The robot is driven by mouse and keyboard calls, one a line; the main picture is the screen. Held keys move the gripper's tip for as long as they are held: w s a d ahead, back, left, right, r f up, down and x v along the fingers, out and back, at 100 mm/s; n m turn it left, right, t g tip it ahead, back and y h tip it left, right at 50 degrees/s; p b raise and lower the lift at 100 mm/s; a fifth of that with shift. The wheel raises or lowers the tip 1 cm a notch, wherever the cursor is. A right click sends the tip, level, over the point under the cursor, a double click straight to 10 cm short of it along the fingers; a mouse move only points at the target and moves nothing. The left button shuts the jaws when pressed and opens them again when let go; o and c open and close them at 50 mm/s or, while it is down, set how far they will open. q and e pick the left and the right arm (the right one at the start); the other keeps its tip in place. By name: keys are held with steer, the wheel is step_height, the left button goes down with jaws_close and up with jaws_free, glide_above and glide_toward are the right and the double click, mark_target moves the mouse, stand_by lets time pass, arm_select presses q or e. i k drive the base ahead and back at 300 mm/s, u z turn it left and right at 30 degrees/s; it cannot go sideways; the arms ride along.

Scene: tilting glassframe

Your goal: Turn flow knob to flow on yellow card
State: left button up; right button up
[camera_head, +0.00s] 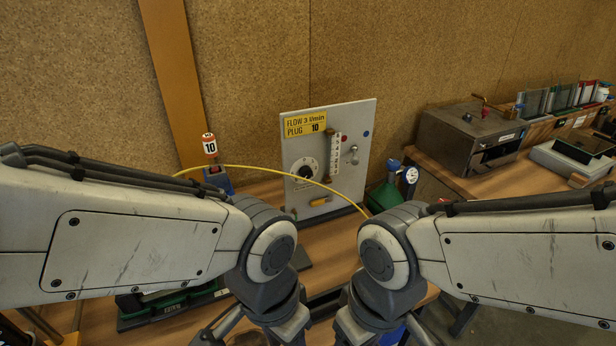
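A pale upright panel (355,115) stands on the wooden table, facing me. The yellow card (305,124) at its upper left reads "FLOW 3 l/min" and "PLUG 10". Below the card is the flow knob (304,171), dark on a round white dial; its setting is too small to read. A vertical flow tube with a scale (335,152) is right of it; its reading is unclear. My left gripper (240,335) and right gripper (385,335) are low in front, apart from the panel. Their fingertips are cut off by the bottom edge.
A yellow hose (265,169) arches across the panel's front. An orange-and-white "10" tag (209,145) stands on a blue piece at left. A green container (383,196) stands right of the panel. A grey metal box (465,135) is farther right. Table between my arms and panel is partly clear.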

mark_target(305, 172)
steer(key=u, duration=1.1)
steer(key=k, duration=0.9)
steer(key=z, duration=0.8)
steer(key=i, duration=0.5)
